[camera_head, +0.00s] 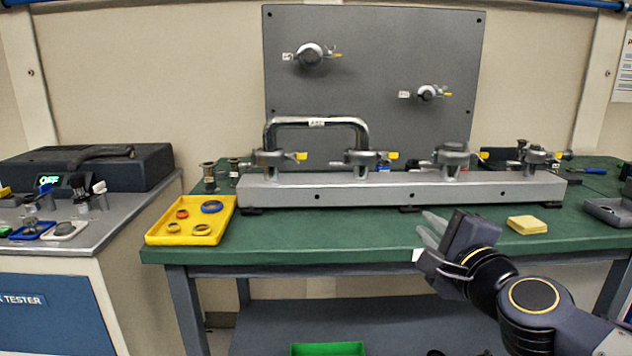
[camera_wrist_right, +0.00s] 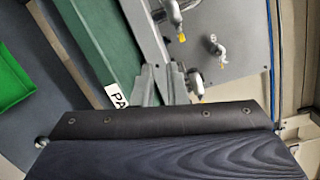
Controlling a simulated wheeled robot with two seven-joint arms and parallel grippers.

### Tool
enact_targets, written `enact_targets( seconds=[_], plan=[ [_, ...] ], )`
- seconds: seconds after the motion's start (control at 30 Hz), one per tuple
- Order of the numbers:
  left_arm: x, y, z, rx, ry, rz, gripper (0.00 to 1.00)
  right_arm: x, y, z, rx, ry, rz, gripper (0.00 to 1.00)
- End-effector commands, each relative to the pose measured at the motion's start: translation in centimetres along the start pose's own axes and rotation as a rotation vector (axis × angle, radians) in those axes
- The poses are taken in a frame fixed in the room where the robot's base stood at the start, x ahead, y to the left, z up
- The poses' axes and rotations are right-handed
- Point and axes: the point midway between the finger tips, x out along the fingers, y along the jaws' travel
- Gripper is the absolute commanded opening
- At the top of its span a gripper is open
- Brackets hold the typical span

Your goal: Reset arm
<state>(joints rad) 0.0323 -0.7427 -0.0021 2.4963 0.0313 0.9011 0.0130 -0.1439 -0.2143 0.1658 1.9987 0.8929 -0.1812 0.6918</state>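My right arm comes in from the lower right of the head view. My right gripper (camera_head: 425,224) is over the front edge of the green-topped table (camera_head: 330,236). In the right wrist view its two grey fingers (camera_wrist_right: 164,75) stand close together in the middle, and I see nothing held between them. The gripper appears shut and empty. My left arm and gripper are not in view.
A long grey rail (camera_head: 400,190) with several valves stands on the table. A yellow tray (camera_head: 188,240) with rings lies left, and a yellow pad (camera_head: 527,225) lies right of my gripper. A green bin (camera_head: 328,349) is below. The table front is mostly clear.

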Motion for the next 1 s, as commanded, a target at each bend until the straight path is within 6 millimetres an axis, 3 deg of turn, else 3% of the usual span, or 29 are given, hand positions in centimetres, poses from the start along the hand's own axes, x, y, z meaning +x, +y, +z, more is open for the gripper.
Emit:
enact_targets(
  seconds=[0.27, 0.6, 0.8, 0.9, 1.0],
  plan=[
    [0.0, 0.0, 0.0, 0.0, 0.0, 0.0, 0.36, -5.2, 6.1, -0.2, -0.428, -0.155, 0.185, 0.13],
    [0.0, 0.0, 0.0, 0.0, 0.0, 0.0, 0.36, -15.6, 18.4, -3.2, -0.986, -0.423, 0.566, 0.13],
    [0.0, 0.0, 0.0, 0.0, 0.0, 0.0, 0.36, -21.2, 23.8, -5.2, -1.169, -0.567, 0.762, 0.13],
    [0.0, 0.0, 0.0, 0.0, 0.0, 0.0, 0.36, -23.9, 25.9, -6.1, -1.235, -0.635, 0.85, 0.13],
    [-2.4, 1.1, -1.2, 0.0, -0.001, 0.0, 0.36, -24.1, 23.2, -5.2, -1.242, -0.643, 0.858, 0.13]
  ],
)
